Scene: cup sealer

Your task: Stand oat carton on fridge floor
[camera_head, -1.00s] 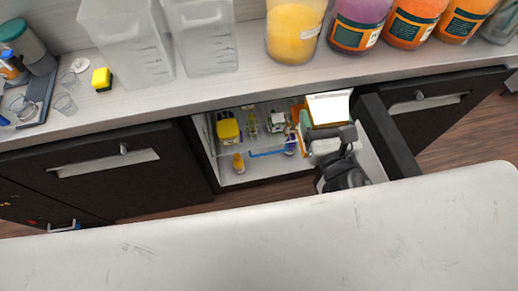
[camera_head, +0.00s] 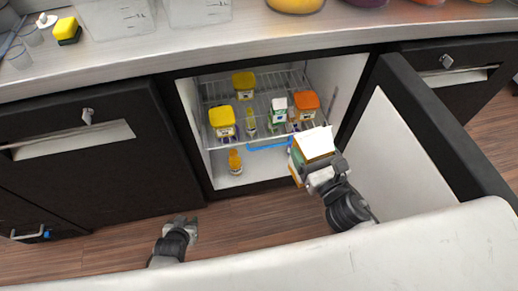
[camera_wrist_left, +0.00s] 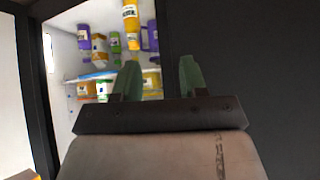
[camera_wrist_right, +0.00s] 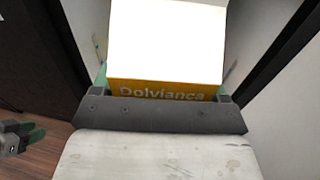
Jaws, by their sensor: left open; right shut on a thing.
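The carton (camera_head: 314,144) has a white top and an orange-yellow side. In the right wrist view the carton (camera_wrist_right: 165,45) fills the space between my fingers, with "Dolvianca" lettering on its side. My right gripper (camera_head: 322,172) is shut on it, in front of the fridge opening's right side. The fridge is open; its white floor (camera_head: 228,180) lies below a wire shelf and shows mainly at the left. My left gripper (camera_head: 182,228) is open and empty, low in front of the cabinet left of the fridge; its fingers also show in the left wrist view (camera_wrist_left: 158,78).
Several yellow- and orange-lidded tubs and small cartons stand on the wire shelf (camera_head: 245,108). A small orange bottle (camera_head: 235,162) stands on the fridge floor at left. The open door (camera_head: 405,150) bounds the right side. A white surface (camera_head: 440,250) spans the foreground.

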